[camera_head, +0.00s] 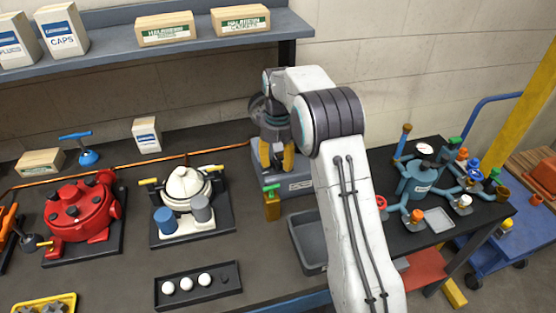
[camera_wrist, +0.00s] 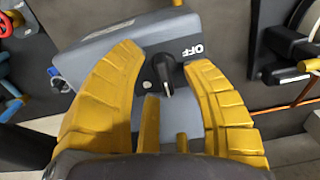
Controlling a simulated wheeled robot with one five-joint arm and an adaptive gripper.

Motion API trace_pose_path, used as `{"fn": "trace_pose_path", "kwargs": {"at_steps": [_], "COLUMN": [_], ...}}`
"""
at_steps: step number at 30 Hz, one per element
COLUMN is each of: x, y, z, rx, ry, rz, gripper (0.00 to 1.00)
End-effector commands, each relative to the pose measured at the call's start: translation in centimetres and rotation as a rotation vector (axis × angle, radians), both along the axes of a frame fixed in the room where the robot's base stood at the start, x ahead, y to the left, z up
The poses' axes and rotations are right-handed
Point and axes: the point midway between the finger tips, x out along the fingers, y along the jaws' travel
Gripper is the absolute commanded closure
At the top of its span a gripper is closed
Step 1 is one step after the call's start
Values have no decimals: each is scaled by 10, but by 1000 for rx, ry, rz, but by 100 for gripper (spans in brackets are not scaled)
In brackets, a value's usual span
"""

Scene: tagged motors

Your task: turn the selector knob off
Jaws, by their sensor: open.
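The selector knob (camera_wrist: 166,88) is black with a pale mark and sits on a grey control box (camera_wrist: 110,47). A white "OFF" label (camera_wrist: 192,50) is on the box, to the upper right of the knob in the wrist view. My gripper (camera_wrist: 164,62) is open, with one yellow finger on each side of the knob and a visible gap to each. In the head view my gripper (camera_head: 275,158) points down over the grey box (camera_head: 297,187) at the back of the bench, and my arm hides part of it. The knob is hidden there.
A small brass valve with a green handle (camera_head: 271,203) stands just left front of the box. A grey tray (camera_head: 304,240) lies in front. A white-topped pump (camera_head: 188,190) and a red one (camera_head: 82,212) stand left. A shelf (camera_head: 190,35) hangs behind.

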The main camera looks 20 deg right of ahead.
Motion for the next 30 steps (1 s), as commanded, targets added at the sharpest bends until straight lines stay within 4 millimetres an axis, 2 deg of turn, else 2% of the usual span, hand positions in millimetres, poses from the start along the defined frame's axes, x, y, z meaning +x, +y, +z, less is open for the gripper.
{"fn": "trace_pose_path", "kwargs": {"at_steps": [12,27,30], "x": [0,0,0], "y": [0,0,0], "z": [-4,-4,-4], "rx": [0,0,0], "ry": [0,0,0], "rz": [0,0,0], "gripper": [56,100,100]}}
